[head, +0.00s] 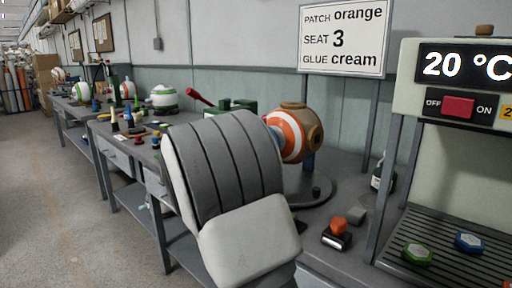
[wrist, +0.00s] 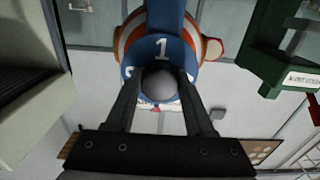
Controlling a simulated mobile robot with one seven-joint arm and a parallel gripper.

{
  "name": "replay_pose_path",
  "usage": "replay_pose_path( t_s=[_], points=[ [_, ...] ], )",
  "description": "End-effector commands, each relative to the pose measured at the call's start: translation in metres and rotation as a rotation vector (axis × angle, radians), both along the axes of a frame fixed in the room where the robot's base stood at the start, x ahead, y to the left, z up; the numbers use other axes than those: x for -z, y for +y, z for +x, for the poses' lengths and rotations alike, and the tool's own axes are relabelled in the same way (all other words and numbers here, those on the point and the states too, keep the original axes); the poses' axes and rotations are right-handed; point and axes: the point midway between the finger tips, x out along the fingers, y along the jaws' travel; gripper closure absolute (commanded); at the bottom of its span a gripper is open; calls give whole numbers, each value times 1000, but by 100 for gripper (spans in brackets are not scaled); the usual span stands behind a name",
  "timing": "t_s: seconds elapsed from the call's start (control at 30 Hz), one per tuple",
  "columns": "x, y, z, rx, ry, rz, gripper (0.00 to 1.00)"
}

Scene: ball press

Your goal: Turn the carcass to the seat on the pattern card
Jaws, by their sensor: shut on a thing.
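The carcass (head: 288,136) is a ball with orange, white and brown panels on a stand at the bench, partly hidden by my arm in the head view. In the wrist view, the carcass (wrist: 212,48) shows orange and white behind a blue part (wrist: 150,28) marked 1; another mark lower left is cut off. A grey round knob (wrist: 160,84) sits in front of the blue part. My gripper (wrist: 160,76) has a finger on each side of the knob and is shut on it. The pattern card (head: 343,38) reads patch orange, seat 3, glue cream.
A press (head: 462,130) with a 20 °C display and a red switch (head: 458,107) stands at right, with green (head: 417,254) and blue (head: 468,241) pieces on its slatted bed. An orange-topped block (head: 338,232) lies before it. A green box (wrist: 290,50) is right in the wrist view.

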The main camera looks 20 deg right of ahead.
Motion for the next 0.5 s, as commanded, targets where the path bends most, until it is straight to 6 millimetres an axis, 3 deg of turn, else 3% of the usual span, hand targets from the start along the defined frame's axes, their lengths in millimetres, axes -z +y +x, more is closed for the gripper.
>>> replay_pose_path(
  t_s=[0.07, 0.1, 0.2, 0.27, 0.5],
  points=[
    [1, 0, 0, 0, 1, 1, 100],
    [1, 0, 0, 0, 1, 1, 45],
    [0, 0, 0, 0, 2, 0, 27],
    [0, 0, 0, 0, 2, 0, 17],
    [0, 0, 0, 0, 2, -1, 17]
  ],
)
